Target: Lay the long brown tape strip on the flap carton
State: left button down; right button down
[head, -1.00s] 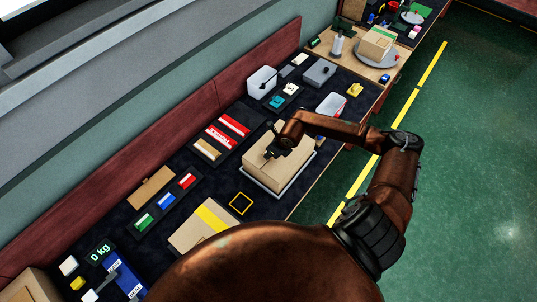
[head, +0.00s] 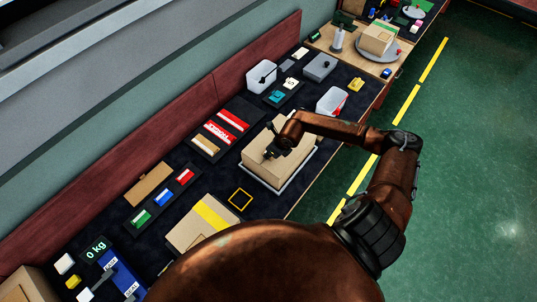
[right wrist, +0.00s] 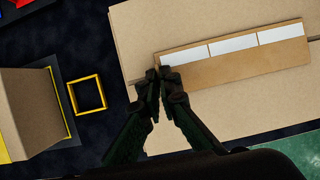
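The flap carton (head: 262,170) is a tan box in the middle of the bench, on a pale tray. Its top also fills much of the right wrist view (right wrist: 130,40). The long brown tape strip (right wrist: 235,65), with white rectangles along one side, lies over the carton top, along its seam line. I cannot tell whether it touches all along. My right gripper (right wrist: 160,76) is at the strip's left end, its fingertips close together with that end at them. In the head view the gripper (head: 270,152) is over the carton, and the arm hides the strip. My left gripper is not in view.
A dark tray (head: 199,150) with red strips and a shorter brown piece lies left of the carton. A yellow square outline (head: 239,199) and a carton with a yellow band (head: 192,233) lie nearer.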

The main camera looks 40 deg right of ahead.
jog(key=c, duration=2.6)
grip_release()
jog(key=shift+c, duration=0.2)
jog(key=o, duration=0.6)
jog(key=shift+c, duration=0.2)
jog(key=shift+r, duration=0.1)
jog(key=v, duration=1.2)
